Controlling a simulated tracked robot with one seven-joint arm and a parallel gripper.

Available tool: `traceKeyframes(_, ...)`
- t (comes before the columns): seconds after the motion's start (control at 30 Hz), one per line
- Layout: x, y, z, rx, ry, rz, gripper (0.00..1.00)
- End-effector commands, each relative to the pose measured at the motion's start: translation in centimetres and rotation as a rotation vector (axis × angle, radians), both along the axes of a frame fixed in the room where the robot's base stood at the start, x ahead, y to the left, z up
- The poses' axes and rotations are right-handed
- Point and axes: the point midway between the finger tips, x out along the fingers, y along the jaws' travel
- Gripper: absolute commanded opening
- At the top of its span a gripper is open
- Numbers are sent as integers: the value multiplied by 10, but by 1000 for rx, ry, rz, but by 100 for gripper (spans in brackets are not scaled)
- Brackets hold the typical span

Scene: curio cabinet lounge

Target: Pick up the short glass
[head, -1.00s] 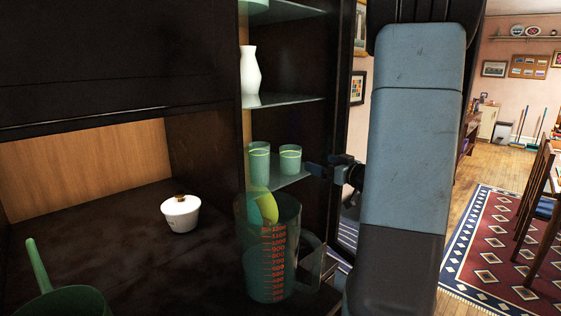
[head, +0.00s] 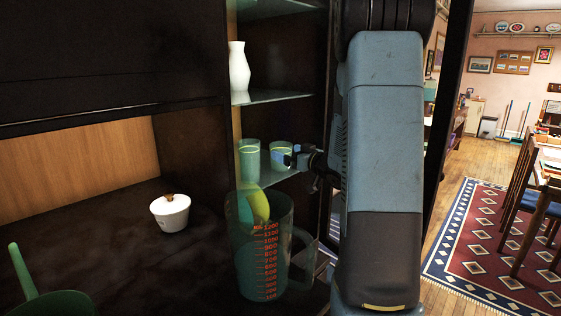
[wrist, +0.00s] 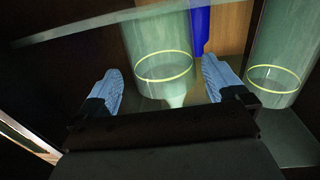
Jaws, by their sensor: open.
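The short glass (head: 281,147) is pale green and see-through with a yellow band near its rim. It stands on the cabinet's middle glass shelf, right of a taller matching glass (head: 249,162). My gripper (head: 287,158) is open at the short glass, reaching in from the right and covering part of it. In the wrist view, the picture looks upside down. The blue fingertips of my gripper (wrist: 161,72) are apart, with the short glass (wrist: 162,40) showing between and beyond them. The taller glass (wrist: 283,50) is outside the right finger. Contact cannot be told.
A clear measuring jug (head: 268,262) with red markings stands in front, below the glasses, with a yellow-green item showing at its top. A white vase (head: 239,75) stands on the shelf above. A white lidded pot (head: 170,213) and a green vessel (head: 50,300) are at left.

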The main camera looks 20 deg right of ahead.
Motion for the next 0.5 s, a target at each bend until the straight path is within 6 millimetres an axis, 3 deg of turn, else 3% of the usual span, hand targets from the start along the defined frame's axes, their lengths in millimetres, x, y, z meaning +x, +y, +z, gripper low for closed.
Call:
traceKeyframes(0.23,30,14,-2,1,0,1,100)
traceKeyframes(0.5,37,15,-2,1,1,-1,100)
